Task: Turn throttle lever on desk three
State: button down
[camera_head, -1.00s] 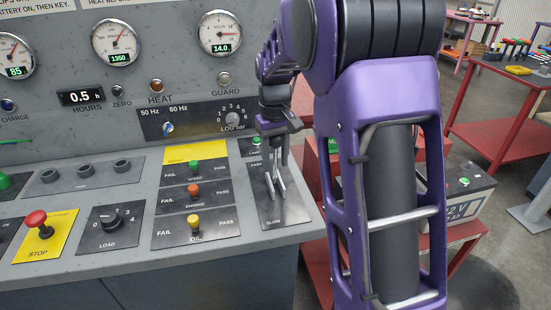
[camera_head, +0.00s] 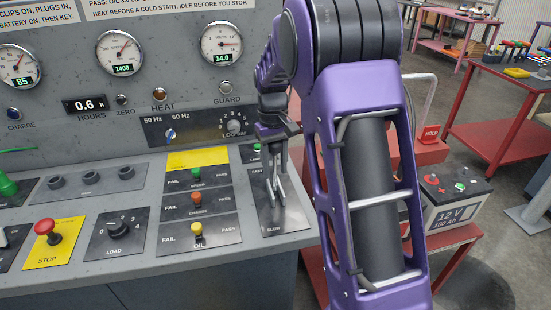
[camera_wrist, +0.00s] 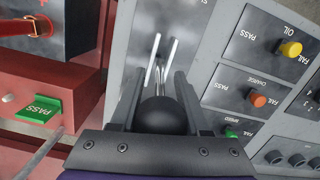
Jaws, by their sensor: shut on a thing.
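The throttle lever (camera_head: 277,186) stands on a dark plate marked FAST and SLOW (camera_head: 287,218) at the right end of the grey desk. It has bright metal arms and, in the wrist view, a round black knob (camera_wrist: 160,117). My gripper (camera_head: 275,150) is above the plate, shut on the knob. In the wrist view, my gripper (camera_wrist: 160,88) has one finger on each side of the knob. The metal arms (camera_wrist: 163,58) extend beyond the fingertips. In the head view the knob is hidden by the gripper.
A red STOP button (camera_head: 46,229) and a LOAD dial (camera_head: 120,228) sit left on the desk. A battery (camera_head: 457,203) on a red stand is to the right. The rpm gauge (camera_head: 121,53) reads 1400.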

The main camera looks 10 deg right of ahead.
jog(key=shift+w, duration=0.55)
jog(key=shift+c, duration=2.1)
grip_release()
jog(key=shift+s, duration=0.1)
notch_tip(320, 180, up, 17)
jog(key=w+p, duration=0.1)
jog(key=shift+w+r, duration=0.15)
jog(key=shift+w, duration=0.25)
jog(key=shift+a, duration=0.1)
